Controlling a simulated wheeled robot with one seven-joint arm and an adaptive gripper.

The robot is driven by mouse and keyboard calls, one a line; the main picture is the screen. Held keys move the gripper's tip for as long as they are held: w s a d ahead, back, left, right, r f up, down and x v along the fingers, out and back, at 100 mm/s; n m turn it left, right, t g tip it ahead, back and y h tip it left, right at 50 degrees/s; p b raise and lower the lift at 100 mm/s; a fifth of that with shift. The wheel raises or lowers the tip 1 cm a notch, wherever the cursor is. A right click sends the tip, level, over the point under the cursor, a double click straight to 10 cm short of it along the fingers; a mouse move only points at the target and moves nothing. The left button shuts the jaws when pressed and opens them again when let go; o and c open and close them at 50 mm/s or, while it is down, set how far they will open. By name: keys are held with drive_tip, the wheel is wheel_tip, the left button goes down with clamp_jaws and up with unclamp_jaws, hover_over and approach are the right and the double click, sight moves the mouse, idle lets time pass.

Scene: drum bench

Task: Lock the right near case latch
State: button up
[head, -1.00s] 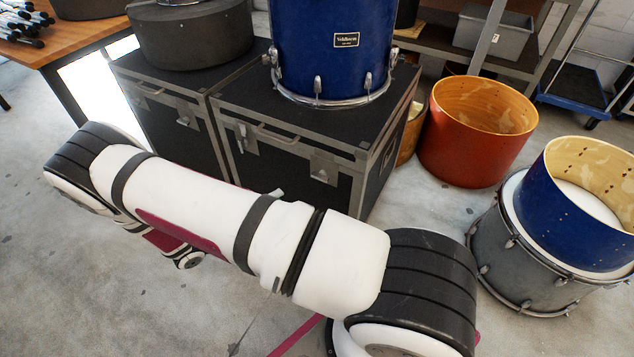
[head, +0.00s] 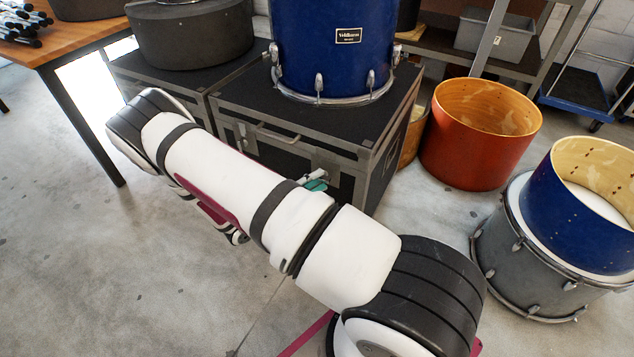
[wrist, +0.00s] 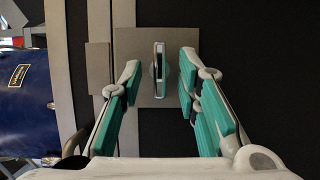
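The right near case latch (wrist: 161,58) is a narrow upright metal tab on a square grey plate (wrist: 130,45) in the wrist view. In the head view, its plate (head: 323,158) shows on the front of the right black case, partly hidden by my arm. Gaps show between the tab and both pads. Only a bit of my gripper's green padding (head: 316,185) shows in the head view, close in front of the case.
A blue drum (head: 330,50) stands on the right case's lid (head: 240,92). An orange shell (head: 480,145) and a grey drum (head: 515,255) bearing a blue shell (head: 575,220) stand on the floor at right. Bare floor lies at front left.

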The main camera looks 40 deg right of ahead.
drive_tip(key=shift+d, duration=0.45)
clamp_jaws()
drive_tip(key=shift+n, duration=0.4)
drive_tip(key=shift+s+f+n+t+h+p, duration=0.15)
drive_tip(key=shift+n+t+h, duration=0.8)
drive_tip(key=shift+n, duration=2.45)
drive_tip(key=shift+f+n+t+h+p, duration=0.15)
drive_tip(key=shift+n+t, duration=1.55)
drive_tip(key=shift+n, duration=1.7)
drive_tip(key=shift+s+f+n+t+h+p, duration=0.15)
drive_tip(key=shift+n+t+h, duration=0.85)
drive_tip(key=shift+n, duration=2.4)
drive_tip(key=shift+r+t+y, duration=0.1)
drive_tip(key=shift+t+y, duration=0.35)
drive_tip(key=shift+y, duration=0.05)
